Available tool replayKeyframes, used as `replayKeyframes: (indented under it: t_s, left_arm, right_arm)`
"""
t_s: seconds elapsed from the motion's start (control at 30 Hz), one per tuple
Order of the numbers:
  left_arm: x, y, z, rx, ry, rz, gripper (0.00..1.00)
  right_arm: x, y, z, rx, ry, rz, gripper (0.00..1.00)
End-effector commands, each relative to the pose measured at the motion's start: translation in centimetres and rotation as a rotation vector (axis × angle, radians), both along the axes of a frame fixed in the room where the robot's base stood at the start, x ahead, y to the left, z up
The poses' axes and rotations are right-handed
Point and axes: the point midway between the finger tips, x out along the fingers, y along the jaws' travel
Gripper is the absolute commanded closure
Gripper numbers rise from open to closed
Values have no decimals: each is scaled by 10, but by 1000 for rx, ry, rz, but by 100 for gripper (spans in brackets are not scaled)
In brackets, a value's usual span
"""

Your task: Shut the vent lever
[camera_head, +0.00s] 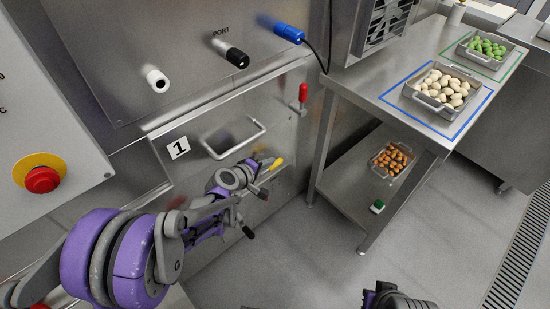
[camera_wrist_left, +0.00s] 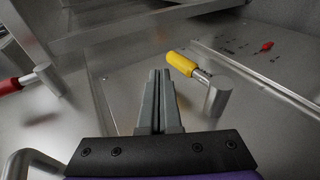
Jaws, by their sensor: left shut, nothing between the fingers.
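A lever with a yellow handle (camera_head: 277,163) sits low on the steel machine front. In the left wrist view its yellow grip (camera_wrist_left: 181,63) is on a metal stem, just right of my fingertips and apart from them. Another lever has a red handle (camera_head: 303,92) higher up; a red handle (camera_wrist_left: 12,84) also shows at the left wrist view's left edge. No label readable here tells which one is the vent lever. My left gripper (camera_wrist_left: 160,76) is shut and empty, beside the yellow handle. My right gripper's fingers are out of view.
A bar handle (camera_head: 234,140) projects from the panel marked 1. A red stop button (camera_head: 41,179) is at far left. A steel table (camera_head: 400,121) with food trays stands right. The floor (camera_head: 420,215) in front is clear.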

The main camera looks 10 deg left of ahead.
Motion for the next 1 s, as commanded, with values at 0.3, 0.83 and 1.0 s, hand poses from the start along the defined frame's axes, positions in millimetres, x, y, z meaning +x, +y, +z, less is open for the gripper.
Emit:
replayKeyframes:
  t_s: [0.3, 0.83, 1.0]
  left_arm:
    - [-37, 18, 23, 0, 0, 2, 100]
    - [-41, 19, 24, 0, 0, 0, 100]
    - [-44, 18, 26, 14, 3, -11, 100]
  right_arm:
    - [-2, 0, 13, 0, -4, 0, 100]
    - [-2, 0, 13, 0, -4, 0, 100]
    - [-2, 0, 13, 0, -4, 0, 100]
